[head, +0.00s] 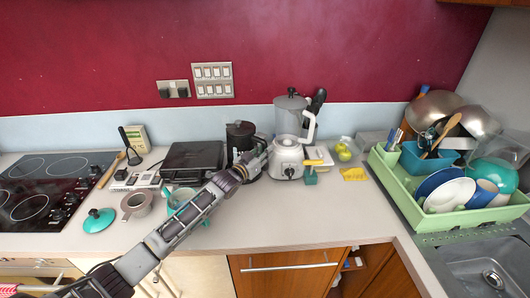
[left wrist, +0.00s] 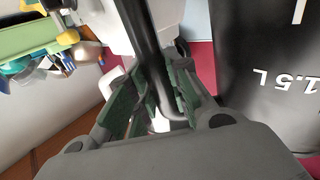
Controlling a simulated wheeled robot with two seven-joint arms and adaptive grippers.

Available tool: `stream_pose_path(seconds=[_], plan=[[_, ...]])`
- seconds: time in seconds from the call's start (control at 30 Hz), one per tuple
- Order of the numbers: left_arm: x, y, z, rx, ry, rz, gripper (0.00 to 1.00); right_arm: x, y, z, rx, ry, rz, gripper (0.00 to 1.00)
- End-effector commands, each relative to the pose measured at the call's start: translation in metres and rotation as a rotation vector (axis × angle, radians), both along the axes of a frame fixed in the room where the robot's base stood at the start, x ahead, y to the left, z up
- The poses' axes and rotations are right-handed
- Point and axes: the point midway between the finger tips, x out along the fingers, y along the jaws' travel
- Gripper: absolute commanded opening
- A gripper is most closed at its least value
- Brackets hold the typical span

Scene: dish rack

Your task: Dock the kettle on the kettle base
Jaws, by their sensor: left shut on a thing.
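The black kettle (head: 240,137) is upright at the back of the counter, left of the blender. In the left wrist view its dark body (left wrist: 262,75) with "1.5 L" markings fills the right side. My left gripper (head: 260,158) is at the kettle's right side. In the left wrist view its green-padded fingers (left wrist: 155,98) are shut around the kettle's black handle (left wrist: 152,60). The kettle base cannot be made out. The area under the kettle is partly hidden by my gripper and arm. My right gripper is not in view.
A white blender (head: 289,155) stands close right of the kettle. A black flat appliance (head: 192,157) is on the left. A teal mug (head: 181,197) sits near my forearm. A green dish rack (head: 407,195) is at right. The front middle counter (head: 300,222) is clear.

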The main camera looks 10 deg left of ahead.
Motion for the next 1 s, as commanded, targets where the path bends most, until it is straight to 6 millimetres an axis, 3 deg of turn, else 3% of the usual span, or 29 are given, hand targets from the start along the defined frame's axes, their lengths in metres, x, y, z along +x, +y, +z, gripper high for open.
stream_pose_path(seconds=[1.0], plan=[[0.0,0.0,-0.007,0.001,-0.008,-0.001,0.0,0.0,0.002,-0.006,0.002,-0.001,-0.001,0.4]])
